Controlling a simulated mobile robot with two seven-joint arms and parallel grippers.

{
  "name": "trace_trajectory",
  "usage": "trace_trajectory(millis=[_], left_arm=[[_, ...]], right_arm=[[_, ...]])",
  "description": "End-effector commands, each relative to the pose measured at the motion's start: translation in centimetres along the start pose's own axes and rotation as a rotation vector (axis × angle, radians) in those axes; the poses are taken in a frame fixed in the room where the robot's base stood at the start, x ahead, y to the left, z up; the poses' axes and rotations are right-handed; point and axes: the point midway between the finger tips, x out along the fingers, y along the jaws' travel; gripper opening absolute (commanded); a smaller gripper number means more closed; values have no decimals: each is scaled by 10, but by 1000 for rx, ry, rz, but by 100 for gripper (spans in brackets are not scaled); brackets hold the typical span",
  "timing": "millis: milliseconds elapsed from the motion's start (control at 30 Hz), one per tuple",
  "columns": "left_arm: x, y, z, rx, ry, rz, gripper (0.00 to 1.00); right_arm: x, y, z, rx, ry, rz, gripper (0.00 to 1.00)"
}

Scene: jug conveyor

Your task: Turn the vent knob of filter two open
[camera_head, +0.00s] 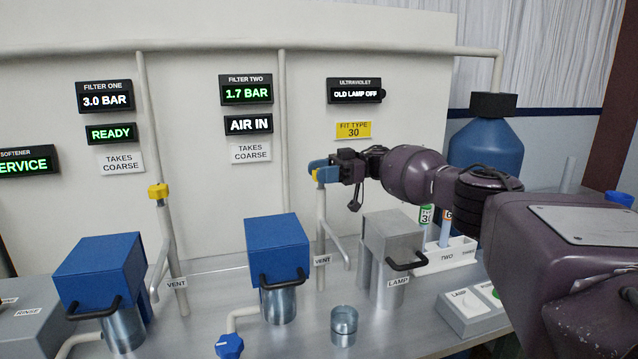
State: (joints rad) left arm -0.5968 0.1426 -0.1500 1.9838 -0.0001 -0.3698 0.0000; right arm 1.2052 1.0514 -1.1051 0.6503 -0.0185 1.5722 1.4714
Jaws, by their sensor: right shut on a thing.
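Filter two is a blue-topped housing (277,238) with a black handle and a steel bowl, in the middle of the head view. Its vent pipe (321,225) rises just right of it, above a VENT label (322,260). My right gripper (317,172), with blue fingertips, reaches in from the right and is shut on the vent knob (316,177) at the pipe's top. Only a sliver of yellow knob shows, so its turn angle cannot be told. Filter two's display (246,89) reads 1.7 BAR, and the sign below (248,125) reads AIR IN. My left gripper is out of view.
Filter one (100,268) stands left, with its yellow vent knob (158,191) on its own pipe. The grey lamp housing (393,238) stands close below my right arm. A steel cup (344,326) and a blue drain knob (229,346) are in front.

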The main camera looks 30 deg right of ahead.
Motion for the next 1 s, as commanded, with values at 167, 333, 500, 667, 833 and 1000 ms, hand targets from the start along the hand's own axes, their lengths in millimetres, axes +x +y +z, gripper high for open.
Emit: trace_trajectory(millis=[167,333,500,667,833,1000], left_arm=[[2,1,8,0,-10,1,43],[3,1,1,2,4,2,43],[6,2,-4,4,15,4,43],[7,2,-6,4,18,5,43],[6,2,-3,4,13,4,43],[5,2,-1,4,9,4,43]], right_arm=[[0,1,3,2,-1,-28,22],[0,0,0,-1,-1,-40,22],[0,0,-1,-2,0,-41,22],[0,0,-2,-2,0,-41,22],[0,0,-2,-2,0,-40,64],[0,0,-1,-2,0,-40,72]])
